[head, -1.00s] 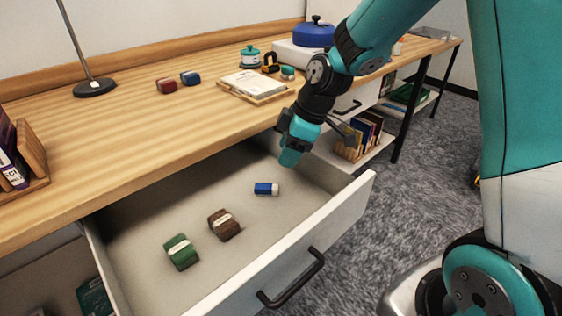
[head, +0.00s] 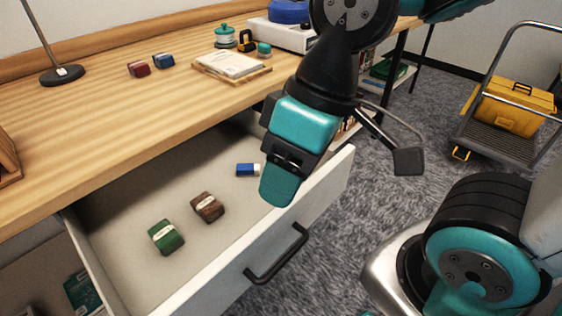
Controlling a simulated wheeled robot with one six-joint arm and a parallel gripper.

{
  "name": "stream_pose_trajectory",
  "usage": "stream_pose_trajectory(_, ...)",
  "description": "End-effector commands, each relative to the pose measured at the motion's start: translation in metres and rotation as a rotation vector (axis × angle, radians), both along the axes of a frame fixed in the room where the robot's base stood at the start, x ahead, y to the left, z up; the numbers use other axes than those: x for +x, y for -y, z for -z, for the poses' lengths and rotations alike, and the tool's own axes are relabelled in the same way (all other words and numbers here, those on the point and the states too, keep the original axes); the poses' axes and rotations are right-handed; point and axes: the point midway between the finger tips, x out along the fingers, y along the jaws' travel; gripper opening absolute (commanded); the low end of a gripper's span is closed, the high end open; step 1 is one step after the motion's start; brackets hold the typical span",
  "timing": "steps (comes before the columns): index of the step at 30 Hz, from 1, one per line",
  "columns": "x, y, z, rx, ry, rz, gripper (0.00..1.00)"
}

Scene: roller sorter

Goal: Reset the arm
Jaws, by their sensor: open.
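My gripper (head: 285,175) hangs above the right part of the open drawer (head: 215,268), pointing down. Its jaws are open and nothing shows between them; one finger is partly hidden by the teal body. My arm comes in from the top right. Inside the drawer, a small blue and white block (head: 247,169) lies just left of my gripper, apart from it. A brown block (head: 207,207) and a green block (head: 166,237), each with a pale band, lie further left on the drawer floor.
The wooden desk (head: 110,145) holds a red block (head: 138,68), a blue block (head: 163,61), a notepad tray (head: 232,65), a teal jar (head: 225,36) and a lamp base (head: 62,75). A cart with a yellow toolbox (head: 515,105) stands at right on open grey carpet.

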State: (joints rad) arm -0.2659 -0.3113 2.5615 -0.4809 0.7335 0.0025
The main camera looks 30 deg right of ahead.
Motion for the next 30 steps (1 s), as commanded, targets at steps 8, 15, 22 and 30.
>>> stream_pose_trajectory(8, 0.001, 0.000, -0.050, 0.001, 0.002, 0.000, 0.50)
stream_pose_trajectory(15, 0.001, 0.000, -0.128, 0.000, 0.002, 0.000, 0.50)
stream_pose_trajectory(22, 0.001, 0.000, -0.147, 0.001, 0.002, 0.000, 0.50)
stream_pose_trajectory(30, 0.001, 0.000, -0.143, 0.001, 0.001, -0.001, 0.50)
